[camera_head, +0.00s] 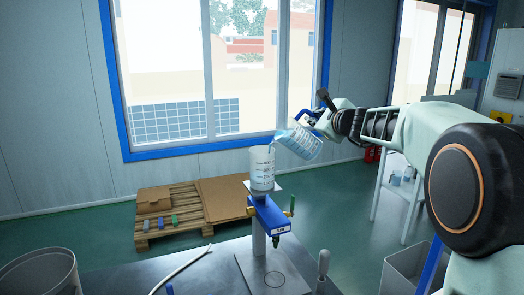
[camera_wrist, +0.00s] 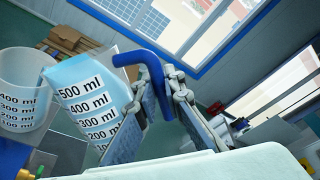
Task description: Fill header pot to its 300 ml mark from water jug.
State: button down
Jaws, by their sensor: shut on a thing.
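The water jug (camera_head: 302,143) is clear with a blue handle and holds blue water. It is tilted left, its lip above the rim of the header pot (camera_head: 262,170). The pot is a clear, upright cup with marks, on a stand. In the wrist view the jug (camera_wrist: 88,100) shows marks up to 500 ml, beside the pot (camera_wrist: 24,95) with marks up to 400 ml. My gripper (camera_wrist: 160,98) is shut on the jug's blue handle. A little blue shows at the jug's lip; I cannot tell whether it is flowing. The pot's water level is unclear.
A blue valve block (camera_head: 268,213) sits below the pot on the metal bench (camera_head: 215,272). A pale hose (camera_head: 182,268) and a grey bucket (camera_head: 42,275) are at the left. A pallet with cardboard (camera_head: 222,198) lies on the floor behind. Open air surrounds the jug.

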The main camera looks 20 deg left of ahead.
jog(key=shift+a+r, duration=0.15)
dwell(0.8)
jog(key=shift+s+a+r+n+h+p, duration=0.15)
jog(key=shift+s+a+r+n+p, duration=0.05)
jog(key=shift+a+r+n+p, duration=0.35)
jog(key=shift+s+a+r+n+h+p, duration=0.2)
jog(key=shift+a+r+n+p, duration=0.1)
jog(key=shift+r+n+p, duration=0.25)
dwell(3.5)
